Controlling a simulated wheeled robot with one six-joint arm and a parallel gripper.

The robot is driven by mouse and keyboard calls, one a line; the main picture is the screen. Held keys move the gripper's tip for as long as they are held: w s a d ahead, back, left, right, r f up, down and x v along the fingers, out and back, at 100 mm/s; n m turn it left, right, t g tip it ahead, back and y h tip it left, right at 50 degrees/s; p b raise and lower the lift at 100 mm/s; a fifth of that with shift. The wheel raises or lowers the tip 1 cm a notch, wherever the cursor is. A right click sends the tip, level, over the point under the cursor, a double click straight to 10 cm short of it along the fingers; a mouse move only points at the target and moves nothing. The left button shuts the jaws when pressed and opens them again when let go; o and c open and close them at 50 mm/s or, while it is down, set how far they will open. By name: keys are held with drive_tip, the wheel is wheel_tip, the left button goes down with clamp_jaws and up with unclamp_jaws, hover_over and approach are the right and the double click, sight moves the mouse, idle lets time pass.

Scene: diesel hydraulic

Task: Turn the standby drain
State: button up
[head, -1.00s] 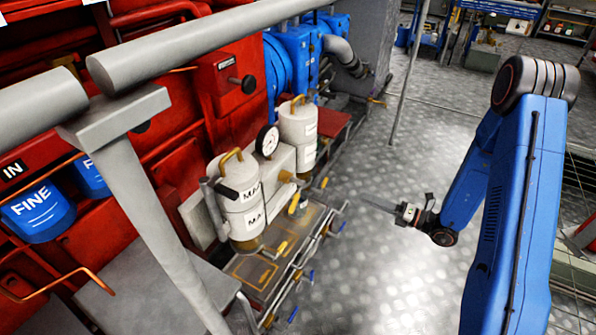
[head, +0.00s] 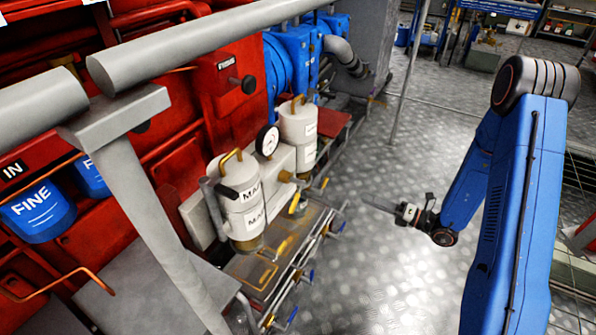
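Two white filter canisters stand by the red engine, a nearer one (head: 240,199) and a farther one (head: 298,131). Their labels are only partly readable, so I cannot tell which is standby. Below them is a drip tray (head: 240,265) with small valves along its right edge, several with blue handles (head: 311,276) or yellow handles. I cannot tell which is the standby drain. My gripper (head: 380,205) is in the air right of the tray, apart from the valves, pointing left. A thin grey part extends from it; its finger gap is too small to judge. I see nothing held.
A thick grey rail (head: 210,45) and its slanting post (head: 150,215) stand in front of the engine at left. A dial gauge (head: 267,140) sits between the canisters. A thin upright pole (head: 407,80) stands farther back. The metal floor (head: 385,280) right of the tray is clear.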

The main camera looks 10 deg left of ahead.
drive_tip(key=m, duration=3.6)
approach(326, 183)
drive_tip(key=x, duration=1)
drive_tip(key=shift+w+a+f, duration=0.15)
drive_tip(key=shift+w+a, duration=0.05)
drive_tip(key=shift+w, duration=0.1)
clamp_jaws()
